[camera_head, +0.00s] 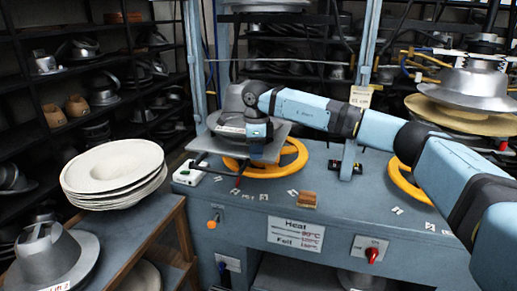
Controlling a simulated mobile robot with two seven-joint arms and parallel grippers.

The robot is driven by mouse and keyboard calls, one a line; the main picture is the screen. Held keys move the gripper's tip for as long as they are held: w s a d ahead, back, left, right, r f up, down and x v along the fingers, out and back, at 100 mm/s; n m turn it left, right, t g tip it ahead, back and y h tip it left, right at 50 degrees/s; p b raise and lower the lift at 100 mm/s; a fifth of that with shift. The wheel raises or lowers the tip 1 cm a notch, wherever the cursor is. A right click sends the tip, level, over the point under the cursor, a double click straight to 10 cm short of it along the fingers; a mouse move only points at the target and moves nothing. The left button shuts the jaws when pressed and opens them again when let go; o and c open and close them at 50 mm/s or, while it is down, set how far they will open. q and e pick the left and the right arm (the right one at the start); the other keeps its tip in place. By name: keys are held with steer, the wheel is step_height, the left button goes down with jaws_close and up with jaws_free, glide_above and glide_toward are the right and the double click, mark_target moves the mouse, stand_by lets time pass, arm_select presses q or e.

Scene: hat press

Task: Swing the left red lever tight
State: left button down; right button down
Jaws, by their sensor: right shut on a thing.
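My right arm comes in from the right and its gripper (257,152) is at the front of the left press, pointing down. The gripper is shut on what appears to be the left red lever; the fingertips and the grip are small and partly hidden. A small red tip on a dark rod (238,182), apparently part of the left red lever, shows just below and left of the gripper. The left press has a grey metal hat mould (231,122) on a flat plate, above a yellow ring wheel (293,157). My left gripper is not in view.
The blue bench (330,212) carries a white switch box (188,174) and a small wooden block (307,200). The right press (470,90) stands at the right behind my arm. Stacked pale felt hats (114,170) and a grey hat mould (48,254) are at left.

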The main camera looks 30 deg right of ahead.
steer(key=shift+a+m, duration=0.15)
steer(key=shift+m, duration=0.15)
stand_by(0.4)
steer(key=c, duration=1.3)
jaws_free()
step_height(320, 180, up, 14)
steer(key=shift+f+b, duration=0.1)
steer(key=shift+b, duration=0.4)
